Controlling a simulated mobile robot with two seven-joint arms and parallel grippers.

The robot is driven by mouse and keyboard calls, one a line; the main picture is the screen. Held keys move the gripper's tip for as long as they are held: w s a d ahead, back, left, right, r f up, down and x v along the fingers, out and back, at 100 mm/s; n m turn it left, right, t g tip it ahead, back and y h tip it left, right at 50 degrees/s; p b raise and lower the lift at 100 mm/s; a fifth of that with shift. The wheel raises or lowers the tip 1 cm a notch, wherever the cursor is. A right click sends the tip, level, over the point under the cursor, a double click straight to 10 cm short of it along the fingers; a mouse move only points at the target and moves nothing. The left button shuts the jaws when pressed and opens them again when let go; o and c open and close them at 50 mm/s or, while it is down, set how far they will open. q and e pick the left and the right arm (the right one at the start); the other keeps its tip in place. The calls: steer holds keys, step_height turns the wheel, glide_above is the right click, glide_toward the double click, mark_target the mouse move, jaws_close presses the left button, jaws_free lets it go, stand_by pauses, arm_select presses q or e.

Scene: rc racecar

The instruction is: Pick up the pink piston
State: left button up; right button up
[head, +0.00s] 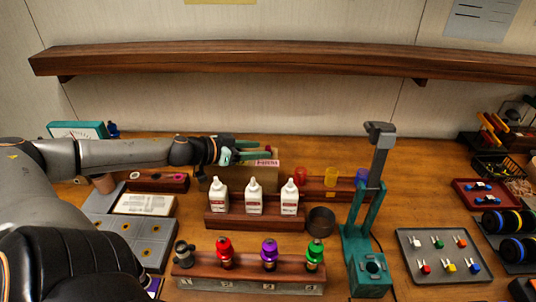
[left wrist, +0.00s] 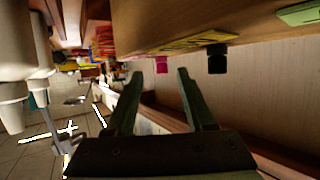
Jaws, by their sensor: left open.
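The pink piston shows as a small pink piece in the left wrist view (left wrist: 162,66), at the edge of a brown box with a yellow label. A small black piece (left wrist: 217,60) sits beside it on the same edge. My left gripper (left wrist: 160,71) is open, with the pink piece seen between its two green fingertips; I cannot tell whether it touches them. In the head view my left gripper (head: 268,152) is just above the box (head: 267,172) behind the white bottles, and mostly hides the piston there. My right gripper is not in view.
White bottles (head: 254,198) stand on a wooden rack in front of the box. Colored cups (head: 331,177) stand to its right. A wooden stand with red, purple and green-topped parts (head: 268,256) is nearer. A teal and grey stand (head: 369,225) rises at right. A wooden shelf (head: 280,58) runs above.

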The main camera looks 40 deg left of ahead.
mark_target(268, 146)
arm_select(q)
steer(key=shift+w, duration=0.45)
steer(key=shift+w+d+f, duration=0.1)
steer(key=shift+w, duration=0.6)
steer(key=b, duration=0.3)
steer(key=w+f+b, duration=0.1)
steer(key=b, duration=0.3)
steer(key=shift+w+d+f, duration=0.2)
steer(key=shift+w+d, duration=0.05)
steer(key=shift+w, duration=0.05)
steer(key=shift+w+r+b, duration=0.1)
steer(key=shift+b, duration=0.65)
steer(key=shift+r, duration=0.1)
jaws_close()
